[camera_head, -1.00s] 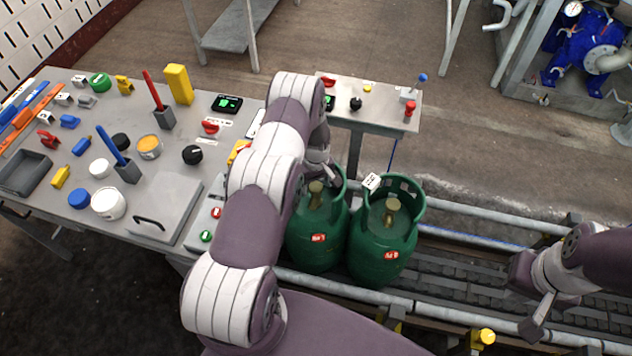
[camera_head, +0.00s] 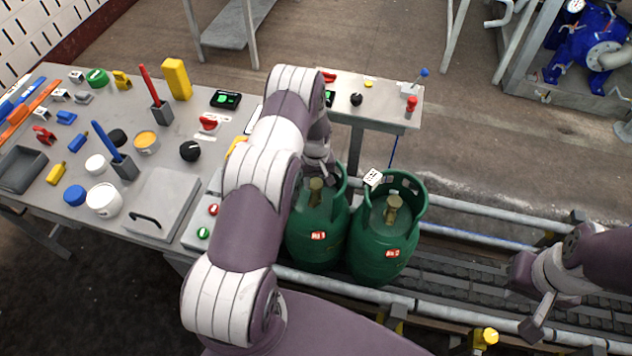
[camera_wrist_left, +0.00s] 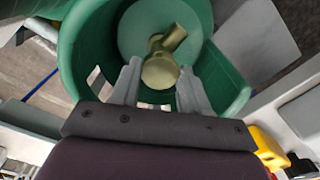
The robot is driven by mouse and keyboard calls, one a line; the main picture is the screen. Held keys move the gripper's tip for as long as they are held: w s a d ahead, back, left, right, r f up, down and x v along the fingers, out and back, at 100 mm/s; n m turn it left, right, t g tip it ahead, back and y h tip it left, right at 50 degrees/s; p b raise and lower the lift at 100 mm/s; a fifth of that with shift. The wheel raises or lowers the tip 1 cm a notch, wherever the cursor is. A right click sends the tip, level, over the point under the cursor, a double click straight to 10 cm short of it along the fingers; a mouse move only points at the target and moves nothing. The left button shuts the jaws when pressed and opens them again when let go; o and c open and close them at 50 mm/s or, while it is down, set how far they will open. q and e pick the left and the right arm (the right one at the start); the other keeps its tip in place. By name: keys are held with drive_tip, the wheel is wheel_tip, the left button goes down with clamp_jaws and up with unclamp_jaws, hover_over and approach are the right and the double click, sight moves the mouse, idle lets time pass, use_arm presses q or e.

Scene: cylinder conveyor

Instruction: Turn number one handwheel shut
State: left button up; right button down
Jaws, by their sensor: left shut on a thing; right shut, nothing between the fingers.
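Two green gas cylinders stand upright side by side on the conveyor. The left cylinder (camera_head: 318,236), with a small red label, seems to be number one. The right cylinder (camera_head: 388,254) also has a red label. The left cylinder's brass valve and handwheel (camera_head: 316,188) show inside its collar. In the left wrist view, the brass handwheel (camera_wrist_left: 160,70) sits between the grey fingers of my left gripper (camera_wrist_left: 160,88), which is shut on it. In the head view my left gripper (camera_head: 321,170) reaches into that collar, partly hidden. My right gripper (camera_head: 533,295) is shut and empty over the conveyor at right.
The grey table (camera_head: 175,185) at left holds many small items, including a red stick, blue stick and yellow block. A small side table (camera_head: 385,118) with knobs stands behind the cylinders. Rails (camera_head: 470,208) line the conveyor (camera_head: 460,285). The belt right of the cylinders is clear.

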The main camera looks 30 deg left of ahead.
use_arm(q)
drive_tip(key=m+b, duration=0.2)
drive_tip(key=m, duration=0.2)
drive_tip(key=shift+f+m+b, duration=0.1)
drive_tip(key=shift+m+b, duration=0.2)
drive_tip(key=shift+b, duration=0.05)
drive_tip(key=m+b, duration=0.2)
drive_tip(key=m, duration=0.3)
drive_tip(key=m+b, duration=0.2)
drive_tip(key=m, duration=0.8)
drive_tip(key=shift+w+a+r+m+b, duration=0.1)
drive_tip(key=shift+r+m+b, duration=0.1)
drive_tip(key=shift+m+b, duration=0.15)
drive_tip(key=o, duration=0.9)
drive_tip(key=shift+o, duration=0.8)
